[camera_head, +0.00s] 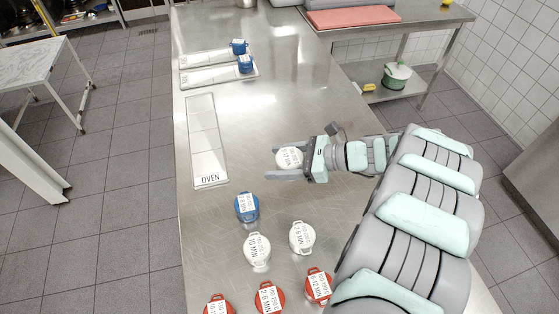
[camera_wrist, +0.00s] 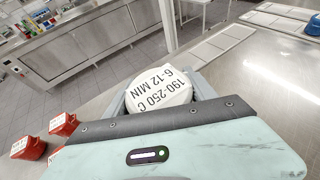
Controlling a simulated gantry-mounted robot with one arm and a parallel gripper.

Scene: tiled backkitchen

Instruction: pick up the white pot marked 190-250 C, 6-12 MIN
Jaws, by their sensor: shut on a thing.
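The white pot (camera_wrist: 158,88) marked 190-250 C, 6-12 MIN sits between the fingers of my gripper in the wrist view, its label facing the camera. In the head view the same white pot (camera_head: 289,157) is at the middle of the steel counter, held by my gripper (camera_head: 287,161), which reaches in from the right. My gripper is shut on it. How high the pot is above the counter I cannot tell. Two other white pots, one (camera_head: 257,249) marked 10 MIN and one (camera_head: 301,238) marked 2-6 MIN, stand nearer the front.
A blue pot (camera_head: 247,207) and several red pots (camera_head: 268,297) stand on the front of the counter (camera_head: 270,100). A tray marked OVEN (camera_head: 208,150) lies at the left edge. Farther back, blue pots (camera_head: 245,64) stand on white trays (camera_head: 218,76). The counter's middle is clear.

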